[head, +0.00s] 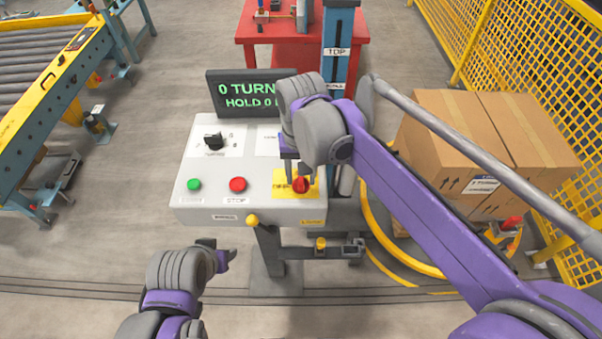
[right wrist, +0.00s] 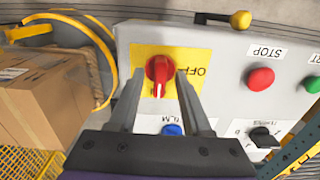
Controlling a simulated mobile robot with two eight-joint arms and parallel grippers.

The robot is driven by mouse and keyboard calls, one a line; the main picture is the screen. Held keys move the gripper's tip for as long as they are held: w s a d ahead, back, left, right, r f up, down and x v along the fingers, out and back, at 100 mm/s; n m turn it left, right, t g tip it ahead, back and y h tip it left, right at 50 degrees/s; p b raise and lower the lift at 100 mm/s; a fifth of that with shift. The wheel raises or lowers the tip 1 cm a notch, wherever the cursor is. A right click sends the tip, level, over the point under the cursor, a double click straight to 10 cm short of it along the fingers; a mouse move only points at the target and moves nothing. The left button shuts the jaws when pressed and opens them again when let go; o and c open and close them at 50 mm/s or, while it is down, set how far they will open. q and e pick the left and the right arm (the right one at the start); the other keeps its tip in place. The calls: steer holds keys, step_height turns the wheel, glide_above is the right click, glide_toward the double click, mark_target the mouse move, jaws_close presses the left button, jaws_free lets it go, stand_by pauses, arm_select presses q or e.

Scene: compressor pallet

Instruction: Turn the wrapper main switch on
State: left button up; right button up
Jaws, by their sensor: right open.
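The wrapper main switch is a red rotary knob (head: 301,185) on a yellow plate marked OFF, at the right front of the grey control panel (head: 205,212). The knob (right wrist: 159,70) also shows in the right wrist view, with a pale mark on its near side there. My right gripper (right wrist: 158,88) is open, its two fingers pointing at the knob, one on each side of it. Whether the fingers touch it I cannot tell. In the head view the right gripper (head: 293,172) partly hides the yellow plate. My left gripper (head: 221,254) hangs empty in front of the panel; its opening is unclear.
The panel also has a green button (head: 194,184), a red STOP button (head: 237,184) and a black selector (head: 213,141). A display (head: 236,94) stands behind it. Stacked cartons (head: 440,130) and a yellow fence stand right, a roller conveyor (head: 40,70) left.

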mark_target(301, 178)
step_height(301, 178, up, 11)
steer(key=shift+f+p, duration=0.15)
steer(key=shift+p, duration=0.2)
stand_by(0.4)
